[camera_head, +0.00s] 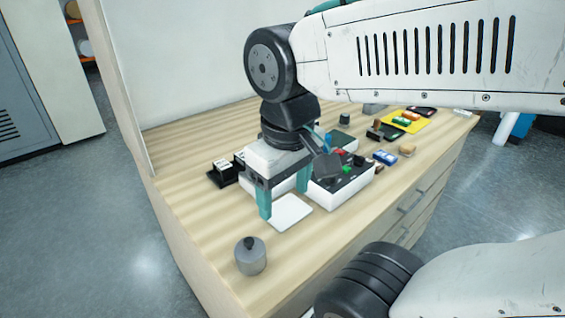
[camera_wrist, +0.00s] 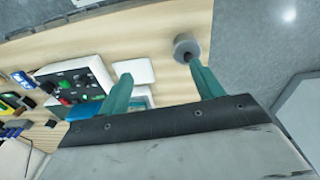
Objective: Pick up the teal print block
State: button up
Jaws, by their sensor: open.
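My gripper (camera_head: 284,196) is open, its two teal fingers pointing down above the table near a white flat pad (camera_head: 291,213). The wrist view also shows my gripper (camera_wrist: 160,70), with nothing between the fingertips. I cannot clearly pick out the teal print block. A blue piece (camera_wrist: 84,111) shows beside the control box in the wrist view, partly hidden by my gripper. In the head view a small blue piece (camera_head: 328,140) shows behind my wrist. I cannot tell whether either is the block.
A white control box (camera_head: 322,196) with coloured buttons stands right of my gripper. A grey knobbed cylinder (camera_head: 250,259) stands near the front left corner. Black card holders (camera_head: 222,176) are left. A yellow tray (camera_head: 414,124) and small blocks lie at the far right. The table's left strip is clear.

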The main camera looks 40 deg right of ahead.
jog(key=w+d+f+n+g+h, duration=0.35)
jog(key=w+n+h, duration=0.3)
jog(key=w, duration=0.35)
jog(key=n+t+h, duration=0.1)
jog(key=n+h, duration=0.6)
jog(key=n, duration=0.3)
send_near(250, 180)
jog(key=shift+s+d+r+m+y, duration=0.1)
jog(key=shift+d+r+m+y, duration=0.1)
jog(key=shift+d, duration=0.4)
jog(key=shift+d+r+m+y, duration=0.1)
jog(key=shift+d+r, duration=0.1)
jog(key=shift+d, duration=0.35)
jog(key=shift+d+f, duration=0.15)
jog(key=shift+f, duration=0.05)
jog(key=x, duration=0.7)
jog(key=shift+d+r, duration=0.2)
jog(key=shift+d, duration=0.05)
jog(key=c, duration=1.1)
